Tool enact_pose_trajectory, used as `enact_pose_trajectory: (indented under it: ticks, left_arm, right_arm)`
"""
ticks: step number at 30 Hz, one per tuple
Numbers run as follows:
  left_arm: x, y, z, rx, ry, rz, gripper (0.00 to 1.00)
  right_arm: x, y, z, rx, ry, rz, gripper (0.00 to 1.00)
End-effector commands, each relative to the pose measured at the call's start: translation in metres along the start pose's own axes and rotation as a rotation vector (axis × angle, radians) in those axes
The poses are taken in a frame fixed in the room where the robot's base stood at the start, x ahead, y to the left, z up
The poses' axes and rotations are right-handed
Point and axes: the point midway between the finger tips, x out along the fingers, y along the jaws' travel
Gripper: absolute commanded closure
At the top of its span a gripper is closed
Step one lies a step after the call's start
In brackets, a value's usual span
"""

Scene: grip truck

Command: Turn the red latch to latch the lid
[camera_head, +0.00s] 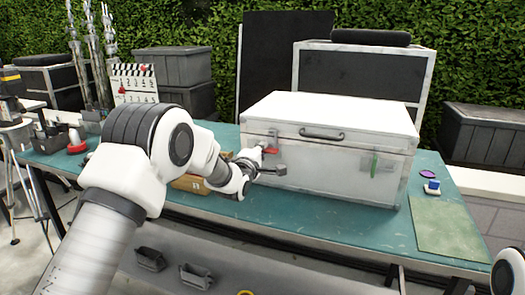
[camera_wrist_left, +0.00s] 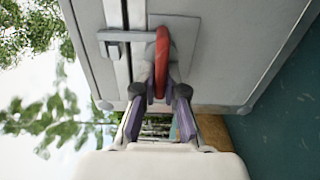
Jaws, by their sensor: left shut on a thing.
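The white case (camera_head: 335,165) stands on the green table, its lid (camera_head: 335,110) down. The red latch (camera_head: 270,150) is at the left of the case's front face. In the left wrist view the red latch (camera_wrist_left: 162,48) is a curved red piece on a grey metal plate, beside a metal hasp bar (camera_wrist_left: 122,36) that crosses the lid seam. My left gripper (camera_wrist_left: 161,92) is shut on the near end of the red latch. In the head view my left gripper (camera_head: 272,170) is at the case's front, just below the latch. My right gripper is not in view.
A green latch (camera_head: 374,162) sits on the right of the case's front. A cardboard box (camera_head: 188,184) lies left of the case, beside my left arm. A purple item (camera_head: 427,174) and a blue-and-white item (camera_head: 432,187) lie at right. The table's front strip is clear.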

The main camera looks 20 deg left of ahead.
Motion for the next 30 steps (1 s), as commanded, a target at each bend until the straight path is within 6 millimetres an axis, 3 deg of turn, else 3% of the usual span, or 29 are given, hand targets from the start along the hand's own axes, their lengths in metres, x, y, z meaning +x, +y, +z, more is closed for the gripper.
enact_pose_trajectory:
  ticks: [7, 8, 9, 20, 25, 30]
  left_arm:
    - [-0.001, -0.003, 0.0, -0.002, 0.001, -0.006, 1.0]
    - [-0.001, -0.003, 0.0, -0.002, 0.001, -0.006, 0.8]
    - [-0.001, -0.003, 0.0, -0.002, 0.001, -0.006, 0.65]
    - [-0.003, -0.001, 0.0, 0.0, 0.001, -0.002, 0.65]
    - [-0.03, -0.001, 0.0, -0.002, 0.001, -0.004, 0.65]
    - [-0.075, -0.002, 0.0, -0.001, 0.001, -0.007, 0.65]
  right_arm:
    - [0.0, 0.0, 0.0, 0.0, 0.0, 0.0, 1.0]
    - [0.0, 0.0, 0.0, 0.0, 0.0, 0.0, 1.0]
    - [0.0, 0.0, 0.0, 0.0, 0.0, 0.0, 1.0]
    - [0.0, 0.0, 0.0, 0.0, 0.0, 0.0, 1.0]
    - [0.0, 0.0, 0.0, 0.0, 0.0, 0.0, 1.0]
    - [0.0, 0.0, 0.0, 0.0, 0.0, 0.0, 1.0]
